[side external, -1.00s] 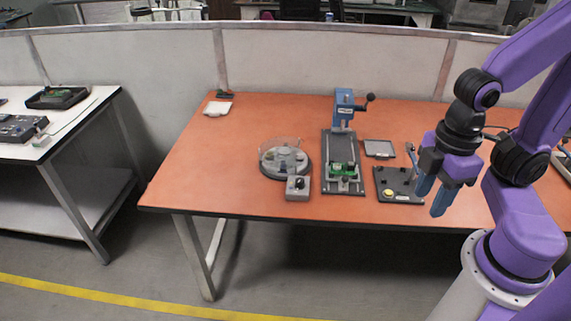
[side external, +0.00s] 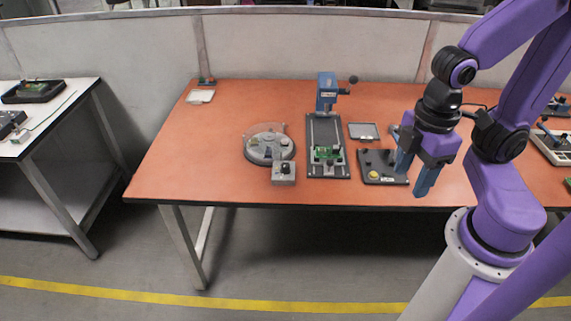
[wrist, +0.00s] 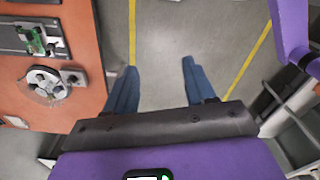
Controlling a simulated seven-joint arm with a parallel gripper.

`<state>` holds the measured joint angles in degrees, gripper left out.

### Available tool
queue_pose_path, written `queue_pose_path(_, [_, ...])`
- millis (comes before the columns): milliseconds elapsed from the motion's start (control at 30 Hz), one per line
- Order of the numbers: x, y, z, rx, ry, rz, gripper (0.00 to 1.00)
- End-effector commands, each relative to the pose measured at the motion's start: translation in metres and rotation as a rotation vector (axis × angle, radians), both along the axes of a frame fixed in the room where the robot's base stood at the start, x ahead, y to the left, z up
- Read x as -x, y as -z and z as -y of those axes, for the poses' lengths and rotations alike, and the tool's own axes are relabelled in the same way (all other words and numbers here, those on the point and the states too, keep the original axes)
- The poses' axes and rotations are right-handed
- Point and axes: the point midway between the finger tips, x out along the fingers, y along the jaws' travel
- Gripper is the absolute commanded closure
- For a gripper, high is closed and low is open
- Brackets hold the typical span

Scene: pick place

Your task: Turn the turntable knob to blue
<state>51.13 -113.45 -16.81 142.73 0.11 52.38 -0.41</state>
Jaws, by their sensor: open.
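The turntable (side external: 268,147) is a round grey disc on a dark base with a clear cover, on the orange table, left of centre. It also shows at the left of the wrist view (wrist: 42,82). A small grey box with a dark knob (side external: 285,169) sits at its front right; the box also shows in the wrist view (wrist: 74,77). Colour marks and the knob's setting are too small to read. My gripper (side external: 412,180) is open and empty, well to the right of the knob near the table's front edge. Its blue fingers (wrist: 159,66) are apart over floor in the wrist view.
A blue press (side external: 327,95) with a dark rail and green circuit board (side external: 327,154) stands right of the turntable. A dark plate with a yellow button (side external: 373,175) lies between that and my gripper.

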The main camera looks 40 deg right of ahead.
Motion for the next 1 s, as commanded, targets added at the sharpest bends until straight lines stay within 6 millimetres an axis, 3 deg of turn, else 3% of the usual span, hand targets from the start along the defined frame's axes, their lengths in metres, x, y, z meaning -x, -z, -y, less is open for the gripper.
queue_pose_path(167, [-0.037,-0.004,-0.02,0.006,0.039,-0.001,0.45])
queue_pose_path(333, [-0.1,-0.004,-0.041,0.012,0.089,-0.003,0.45])
queue_pose_path(533, [-0.18,0.005,-0.048,0.017,0.147,-0.006,0.45])
queue_pose_path(767, [-0.273,0.027,-0.03,0.022,0.215,-0.011,0.45])
queue_pose_path(900, [-0.323,0.046,-0.006,0.024,0.255,-0.014,0.45])
queue_pose_path(1000, [-0.35,0.059,0.013,0.025,0.278,-0.016,0.45])
